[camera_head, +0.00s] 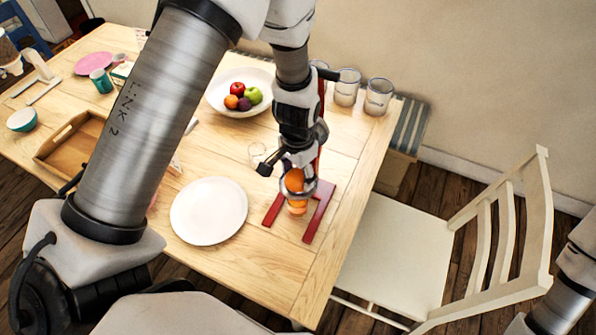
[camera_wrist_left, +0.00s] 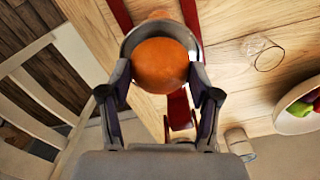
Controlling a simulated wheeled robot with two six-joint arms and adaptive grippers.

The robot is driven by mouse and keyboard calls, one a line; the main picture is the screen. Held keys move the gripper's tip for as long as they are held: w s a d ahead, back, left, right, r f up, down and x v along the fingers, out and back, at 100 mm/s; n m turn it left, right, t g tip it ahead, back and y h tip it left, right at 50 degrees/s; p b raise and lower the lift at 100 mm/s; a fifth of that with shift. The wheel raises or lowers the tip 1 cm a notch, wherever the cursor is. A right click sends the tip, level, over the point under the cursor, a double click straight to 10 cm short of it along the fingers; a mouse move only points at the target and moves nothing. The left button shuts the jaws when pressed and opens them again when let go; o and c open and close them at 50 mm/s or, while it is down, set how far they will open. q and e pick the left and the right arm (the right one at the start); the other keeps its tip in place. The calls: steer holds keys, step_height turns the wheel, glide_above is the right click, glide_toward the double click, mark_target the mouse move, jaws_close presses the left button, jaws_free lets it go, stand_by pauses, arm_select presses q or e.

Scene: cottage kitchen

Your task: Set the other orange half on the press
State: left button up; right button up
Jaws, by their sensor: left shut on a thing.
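My left gripper (camera_head: 297,178) is shut on an orange half (camera_head: 294,181), above the red press (camera_head: 322,204) near the table's right edge. In the left wrist view my left gripper (camera_wrist_left: 160,70) has a finger on either side of the orange half (camera_wrist_left: 160,66). The orange half is over the press's round metal cup (camera_wrist_left: 131,40); I cannot tell whether it rests in it. More orange (camera_head: 298,208) shows just below the cup, mostly hidden. The press's upright is partly behind my gripper. My right gripper is out of view.
A white plate (camera_head: 209,211) lies left of the press. A clear glass (camera_head: 258,151) stands behind it. A fruit bowl (camera_head: 219,103) and several jars (camera_head: 379,96) stand farther back. A wooden tray (camera_head: 52,149) is at left. A white chair (camera_head: 392,262) stands at right.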

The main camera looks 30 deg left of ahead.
mark_target(298, 174)
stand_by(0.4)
arm_select(q)
steer(key=shift+f, duration=0.6)
steer(key=o, duration=0.5)
steer(key=shift+r, duration=0.1)
step_height(298, 174, up, 11)
steer(key=p, duration=0.9)
stand_by(0.3)
